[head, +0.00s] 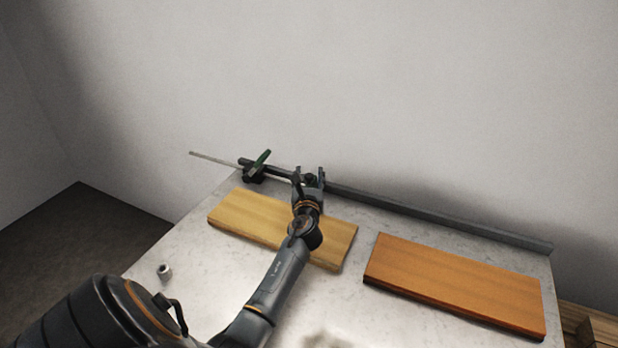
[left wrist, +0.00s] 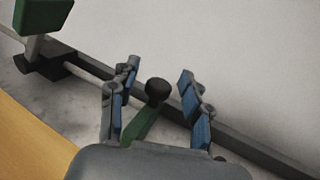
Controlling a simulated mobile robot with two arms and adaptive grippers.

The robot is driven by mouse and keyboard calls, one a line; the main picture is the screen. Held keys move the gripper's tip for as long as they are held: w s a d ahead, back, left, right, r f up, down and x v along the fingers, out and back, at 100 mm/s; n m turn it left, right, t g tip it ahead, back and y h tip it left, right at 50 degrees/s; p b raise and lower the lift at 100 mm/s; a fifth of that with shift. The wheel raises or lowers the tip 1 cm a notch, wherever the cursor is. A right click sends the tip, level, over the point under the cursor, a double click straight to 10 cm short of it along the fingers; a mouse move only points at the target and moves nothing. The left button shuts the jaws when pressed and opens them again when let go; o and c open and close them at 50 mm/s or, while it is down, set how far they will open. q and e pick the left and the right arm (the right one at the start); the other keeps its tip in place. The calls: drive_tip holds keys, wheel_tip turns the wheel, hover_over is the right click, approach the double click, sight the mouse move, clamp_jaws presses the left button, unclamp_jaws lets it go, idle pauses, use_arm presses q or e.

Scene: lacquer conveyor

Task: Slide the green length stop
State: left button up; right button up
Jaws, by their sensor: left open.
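The green length stop shows in the head view as a tilted green plate (head: 262,158) on a dark block at the back-left of the table; the plate also shows at the upper left of the left wrist view (left wrist: 42,16). A green lever (left wrist: 143,122) with a black ball knob (left wrist: 158,91) stands between the fingers of my left gripper (left wrist: 160,95). The fingers are open, with a gap visible on each side of the knob. In the head view the left gripper (head: 309,174) is at the rail, right of the green plate. My right gripper is not in view.
A dark rail (head: 440,217) runs along the table's back edge, with a thin rod (head: 212,159) sticking out left. A pale yellow board (head: 250,215) lies under my left arm, an orange board (head: 455,280) to the right. A small metal cylinder (head: 164,271) stands front left.

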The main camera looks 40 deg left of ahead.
use_arm(q)
clamp_jaws()
drive_tip(key=shift+a, duration=0.1)
drive_tip(key=s+a, duration=0.1)
drive_tip(key=a, duration=0.4)
drive_tip(key=s+a+p, duration=0.1)
drive_tip(key=a, duration=0.2)
drive_tip(key=shift+s+f, duration=0.15)
drive_tip(key=shift+s, duration=0.15)
